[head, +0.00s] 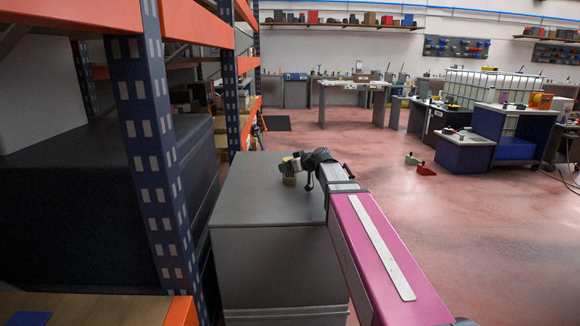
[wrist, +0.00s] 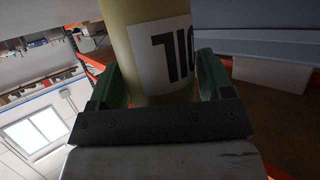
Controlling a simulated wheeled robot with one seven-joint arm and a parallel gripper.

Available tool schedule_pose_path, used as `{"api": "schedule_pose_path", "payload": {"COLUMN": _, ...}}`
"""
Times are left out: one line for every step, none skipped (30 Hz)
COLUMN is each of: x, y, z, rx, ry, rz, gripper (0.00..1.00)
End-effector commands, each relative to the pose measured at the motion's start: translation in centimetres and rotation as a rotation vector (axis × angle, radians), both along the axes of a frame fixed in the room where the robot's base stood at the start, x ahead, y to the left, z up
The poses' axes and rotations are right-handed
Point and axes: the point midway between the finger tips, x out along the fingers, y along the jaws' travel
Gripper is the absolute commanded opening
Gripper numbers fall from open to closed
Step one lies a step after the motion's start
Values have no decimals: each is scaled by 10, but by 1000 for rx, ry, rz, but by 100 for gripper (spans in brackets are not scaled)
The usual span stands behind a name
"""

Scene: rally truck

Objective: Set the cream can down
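The cream can (wrist: 150,30) fills the upper middle of the wrist view, with a white label bearing large black letters. My gripper (wrist: 162,80) has green fingers on both sides of the can, and they appear closed on it. In the head view, my gripper (head: 289,167) is over the far part of the grey cabinet top (head: 250,205). A small part of the can (head: 290,181) shows under the fingers there. I cannot tell whether its base touches the cabinet top.
The grey cabinet top is otherwise bare. An orange and blue rack upright (head: 150,140) stands close on the left, with a large dark box (head: 70,200) behind it. Open red floor (head: 480,240) lies to the right, with a small red item (head: 426,170) on it. Workbenches stand farther back.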

Motion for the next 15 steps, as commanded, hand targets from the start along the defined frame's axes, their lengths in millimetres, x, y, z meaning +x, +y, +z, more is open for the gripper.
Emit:
{"api": "schedule_pose_path", "payload": {"x": 0, "y": 0, "z": 0, "rx": 0, "ry": 0, "rz": 0, "gripper": 87}}
{"api": "schedule_pose_path", "payload": {"x": 0, "y": 0, "z": 0, "rx": 0, "ry": 0, "rz": 0, "gripper": 87}}
{"api": "schedule_pose_path", "payload": {"x": 0, "y": 0, "z": 0, "rx": 0, "ry": 0, "rz": 0, "gripper": 87}}
{"api": "schedule_pose_path", "payload": {"x": 0, "y": 0, "z": 0, "rx": 0, "ry": 0, "rz": 0, "gripper": 87}}
{"api": "schedule_pose_path", "payload": {"x": 0, "y": 0, "z": 0, "rx": 0, "ry": 0, "rz": 0, "gripper": 87}}
{"api": "schedule_pose_path", "payload": {"x": 0, "y": 0, "z": 0, "rx": 0, "ry": 0, "rz": 0, "gripper": 87}}
{"api": "schedule_pose_path", "payload": {"x": 0, "y": 0, "z": 0, "rx": 0, "ry": 0, "rz": 0, "gripper": 87}}
{"api": "schedule_pose_path", "payload": {"x": 0, "y": 0, "z": 0, "rx": 0, "ry": 0, "rz": 0, "gripper": 87}}
{"api": "schedule_pose_path", "payload": {"x": 0, "y": 0, "z": 1, "rx": 0, "ry": 0, "rz": 0, "gripper": 87}}
{"api": "schedule_pose_path", "payload": {"x": 0, "y": 0, "z": 1, "rx": 0, "ry": 0, "rz": 0, "gripper": 87}}
{"api": "schedule_pose_path", "payload": {"x": 0, "y": 0, "z": 2, "rx": 0, "ry": 0, "rz": 0, "gripper": 87}}
{"api": "schedule_pose_path", "payload": {"x": -2, "y": -1, "z": 3, "rx": 0, "ry": 0, "rz": 0, "gripper": 87}}
{"api": "schedule_pose_path", "payload": {"x": -4, "y": -3, "z": 4, "rx": 0, "ry": 0, "rz": 0, "gripper": 87}}
{"api": "schedule_pose_path", "payload": {"x": -7, "y": -6, "z": 5, "rx": 0, "ry": 0, "rz": -1, "gripper": 87}}
{"api": "schedule_pose_path", "payload": {"x": -10, "y": -9, "z": 7, "rx": 0, "ry": 0, "rz": -1, "gripper": 87}}
